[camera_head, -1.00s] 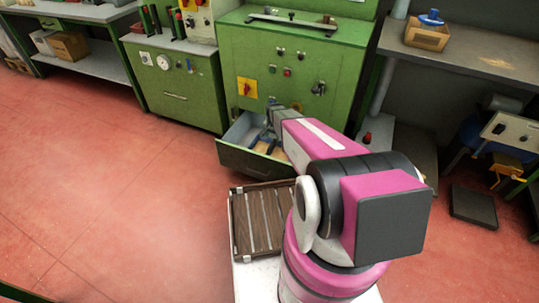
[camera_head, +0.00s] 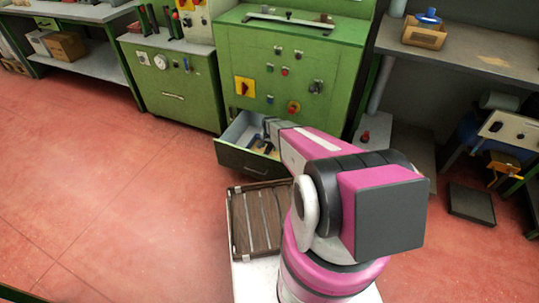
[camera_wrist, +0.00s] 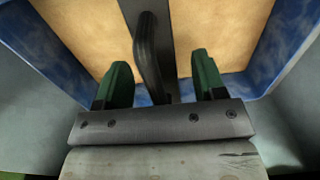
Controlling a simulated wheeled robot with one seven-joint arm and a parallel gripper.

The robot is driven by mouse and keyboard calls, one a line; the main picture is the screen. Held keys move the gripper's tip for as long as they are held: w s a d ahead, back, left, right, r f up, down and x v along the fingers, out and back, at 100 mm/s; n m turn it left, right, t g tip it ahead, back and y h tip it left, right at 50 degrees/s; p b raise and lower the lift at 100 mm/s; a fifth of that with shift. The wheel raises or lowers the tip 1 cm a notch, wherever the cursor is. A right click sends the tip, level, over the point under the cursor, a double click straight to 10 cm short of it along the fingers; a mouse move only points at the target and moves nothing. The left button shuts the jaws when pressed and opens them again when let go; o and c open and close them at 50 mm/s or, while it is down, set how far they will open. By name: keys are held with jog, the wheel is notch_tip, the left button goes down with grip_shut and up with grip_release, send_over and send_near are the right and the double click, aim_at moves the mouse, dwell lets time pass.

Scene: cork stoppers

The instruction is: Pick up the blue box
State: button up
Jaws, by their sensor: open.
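The blue box (camera_wrist: 35,42) is open-topped, with mottled blue walls and a tan floor, and fills much of the wrist view. A dark strip with a raised dark handle (camera_wrist: 147,55) crosses its middle. In the head view, blue and tan parts of the box (camera_head: 262,147) show inside the open drawer (camera_head: 245,160), partly hidden by my arm. My gripper (camera_wrist: 162,82) is open over the box, its green fingers apart. The handle shows between the fingers; I cannot tell whether the fingertips reach down beside it.
The drawer juts from a green cabinet (camera_head: 285,60), its walls close around the box. A slatted brown crate (camera_head: 257,222) lies in front of the drawer, beside my arm. A bench (camera_head: 480,58) stands at right. The red floor (camera_head: 120,190) at left is clear.

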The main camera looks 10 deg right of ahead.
grip_shut()
